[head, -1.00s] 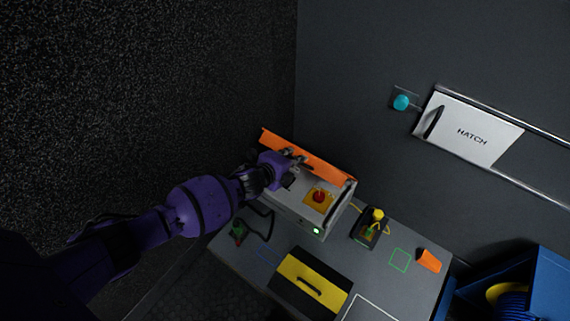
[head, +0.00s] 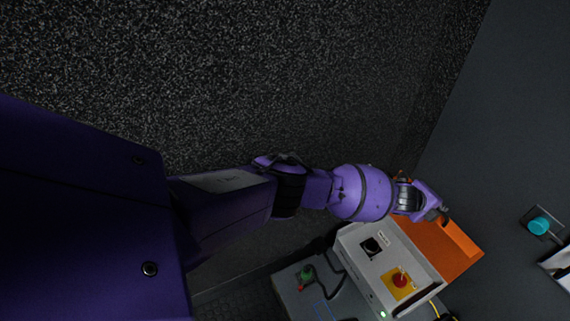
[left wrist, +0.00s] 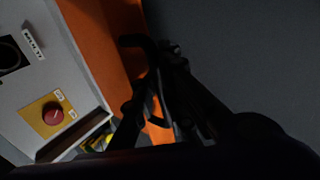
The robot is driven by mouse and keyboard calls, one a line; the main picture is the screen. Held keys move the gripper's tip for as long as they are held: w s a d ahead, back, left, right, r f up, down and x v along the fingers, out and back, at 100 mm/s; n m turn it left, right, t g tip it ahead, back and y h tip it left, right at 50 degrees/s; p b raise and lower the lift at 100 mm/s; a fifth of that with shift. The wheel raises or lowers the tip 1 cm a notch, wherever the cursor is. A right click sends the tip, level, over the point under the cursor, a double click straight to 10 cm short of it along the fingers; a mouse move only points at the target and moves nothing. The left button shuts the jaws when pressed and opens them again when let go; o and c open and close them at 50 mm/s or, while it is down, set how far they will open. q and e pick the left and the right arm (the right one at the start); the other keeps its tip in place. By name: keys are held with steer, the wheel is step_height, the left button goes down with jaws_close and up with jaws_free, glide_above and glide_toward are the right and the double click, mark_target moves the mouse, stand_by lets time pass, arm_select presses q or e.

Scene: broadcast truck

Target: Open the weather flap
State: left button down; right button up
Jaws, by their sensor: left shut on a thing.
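The weather flap seems to be the orange panel (head: 440,245) along the far edge of a light grey control box (head: 365,270). It lies swung back away from the box top, which is uncovered. The orange panel also fills a strip of the left wrist view (left wrist: 107,45). A black bar-like handle (left wrist: 134,41) shows at the flap. My left gripper (head: 440,214) is at the flap's upper end, with its dark fingers (left wrist: 150,105) shut at the handle; their exact contact is hidden in shadow. My right gripper is not in view.
The box top carries a red button on a yellow plate (head: 400,281) and a black round control (head: 371,246). A green and red item (head: 307,274) with a cable sits on the grey bench. A cyan knob (head: 538,226) is on the dark wall at right.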

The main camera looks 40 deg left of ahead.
arm_select(q)
steer(key=shift+w+d+r, duration=0.2)
steer(key=shift+w, duration=0.3)
steer(key=shift+w+d+r, duration=0.15)
steer(key=shift+w+r, duration=0.05)
steer(key=shift+w, duration=0.25)
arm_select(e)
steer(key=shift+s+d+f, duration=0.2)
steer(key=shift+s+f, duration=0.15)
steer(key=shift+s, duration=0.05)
arm_select(q)
steer(key=c, duration=1.8)
jaws_free()
steer(key=shift+c, duration=0.2)
steer(key=shift+s, duration=0.1)
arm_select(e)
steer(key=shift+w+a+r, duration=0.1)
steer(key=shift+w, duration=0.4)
arm_select(q)
steer(key=shift+f, duration=0.1)
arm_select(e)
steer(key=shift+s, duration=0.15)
arm_select(q)
steer(key=shift+s+a, duration=0.15)
steer(key=shift+s, duration=0.1)
steer(key=v, duration=1.1)
steer(key=shift+r, duration=0.35)
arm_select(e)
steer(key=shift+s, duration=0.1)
